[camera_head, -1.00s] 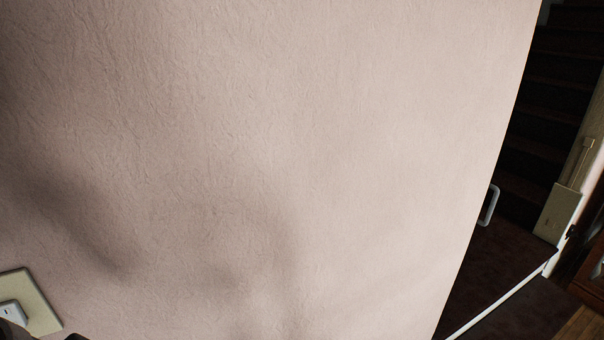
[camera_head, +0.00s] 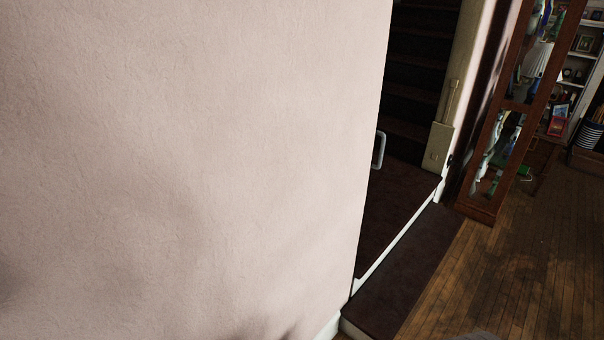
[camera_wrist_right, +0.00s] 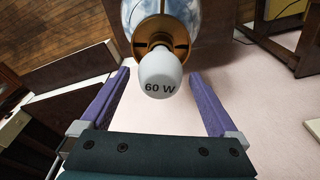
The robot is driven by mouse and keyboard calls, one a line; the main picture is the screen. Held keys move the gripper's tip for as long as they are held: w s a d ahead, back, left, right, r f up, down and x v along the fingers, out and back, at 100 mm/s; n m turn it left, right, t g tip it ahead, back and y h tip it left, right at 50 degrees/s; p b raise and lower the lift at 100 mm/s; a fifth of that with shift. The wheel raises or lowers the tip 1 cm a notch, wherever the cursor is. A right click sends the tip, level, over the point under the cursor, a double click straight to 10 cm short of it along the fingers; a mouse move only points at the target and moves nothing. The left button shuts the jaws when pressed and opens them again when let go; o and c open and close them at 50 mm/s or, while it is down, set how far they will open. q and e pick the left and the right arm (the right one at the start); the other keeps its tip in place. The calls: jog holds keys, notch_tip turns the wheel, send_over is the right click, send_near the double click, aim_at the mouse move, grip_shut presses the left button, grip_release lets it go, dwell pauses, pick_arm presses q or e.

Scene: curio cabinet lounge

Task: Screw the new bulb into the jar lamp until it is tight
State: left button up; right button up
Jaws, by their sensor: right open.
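In the right wrist view, a white bulb (camera_wrist_right: 160,78) marked "60 W" sits at the brass-coloured cap of the jar lamp (camera_wrist_right: 163,18). The lamp's body is bluish-white and partly cut off by the top edge. My right gripper (camera_wrist_right: 159,73) is open, with one purple finger on each side of the bulb and a visible gap to each. How deep the bulb sits in the socket is hidden. Neither the bulb, the jar lamp nor my left gripper shows in the head view.
A pale textured wall (camera_head: 190,160) fills the left of the head view. Right of it are a dark carpeted step (camera_head: 400,265), stairs (camera_head: 420,60) and a glass-fronted wooden cabinet (camera_head: 487,195). The wooden floor (camera_head: 510,260) at the lower right is largely clear.

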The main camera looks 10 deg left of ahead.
jog(key=n, duration=0.4)
jog(key=shift+n+g, duration=0.3)
jog(key=n+b, duration=0.1)
jog(key=n, duration=0.2)
jog(key=n+b, duration=0.1)
jog(key=n, duration=0.2)
jog(key=shift+f+g+y, duration=0.1)
jog(key=shift+g+y, duration=0.3)
jog(key=n+g+b, duration=0.1)
jog(key=n+b, duration=0.1)
jog(key=n, duration=0.4)
jog(key=shift+n, duration=0.4)
jog(key=shift+n+h+b, duration=0.3)
jog(key=shift+n+b, duration=0.25)
jog(key=shift+n, duration=0.65)
jog(key=shift+n+g, duration=0.3)
jog(key=shift+n, duration=0.4)
jog(key=shift+s, duration=0.1)
jog(key=shift+c, duration=0.4)
